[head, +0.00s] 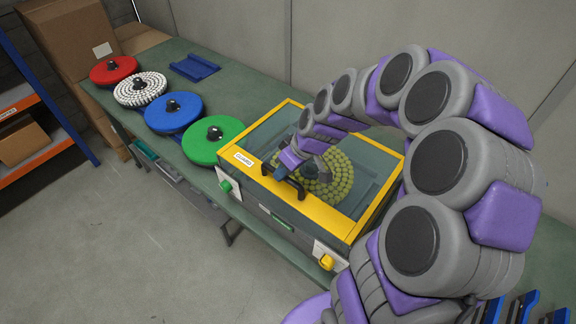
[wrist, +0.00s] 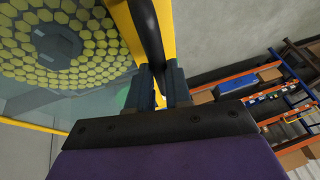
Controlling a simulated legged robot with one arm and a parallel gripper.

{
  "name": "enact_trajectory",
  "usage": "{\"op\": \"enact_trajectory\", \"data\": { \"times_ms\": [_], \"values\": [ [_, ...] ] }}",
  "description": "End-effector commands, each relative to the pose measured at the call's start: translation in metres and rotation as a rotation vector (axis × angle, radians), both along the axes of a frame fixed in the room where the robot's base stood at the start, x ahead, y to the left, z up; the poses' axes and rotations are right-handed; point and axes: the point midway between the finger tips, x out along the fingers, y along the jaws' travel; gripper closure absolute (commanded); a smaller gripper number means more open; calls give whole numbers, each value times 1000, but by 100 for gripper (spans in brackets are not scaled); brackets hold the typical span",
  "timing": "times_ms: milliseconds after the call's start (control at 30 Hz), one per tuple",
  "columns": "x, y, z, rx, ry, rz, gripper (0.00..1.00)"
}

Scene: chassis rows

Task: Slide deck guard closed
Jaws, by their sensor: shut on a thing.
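The deck guard is a clear panel in a yellow frame (head: 318,216) on top of a grey box (head: 283,222) on the green bench. Through the panel I see a disc of yellow dots (head: 340,184) with a dark hub; it also shows in the wrist view (wrist: 22,45). A black bar handle (head: 300,191) stands at the frame's front edge; it crosses the upper middle of the wrist view (wrist: 148,35). My gripper (head: 287,176) is shut on this handle, with its fingers around the bar in the wrist view (wrist: 163,88).
Red (head: 113,69), white (head: 140,89), blue (head: 173,112) and green (head: 213,140) discs stand along the bench's front left. A blue tray (head: 194,68) lies behind them. A green knob (head: 225,185) and a yellow knob (head: 326,262) stick out of the box front. Open floor lies in front.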

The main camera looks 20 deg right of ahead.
Motion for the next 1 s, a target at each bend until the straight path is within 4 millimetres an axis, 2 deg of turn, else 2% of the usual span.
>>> {"op": "enact_trajectory", "data": {
  "times_ms": [233, 267, 533, 833, 1000],
  "values": [
    [-1, 2, 0, 1, 2, 0, 100],
    [-1, 3, 0, 2, 2, 0, 80],
    [0, 1, 0, 1, 3, 0, 56],
    [0, -1, 3, 1, 1, -1, 56],
    [-4, -9, 24, 0, -4, -4, 56]
  ]
}}
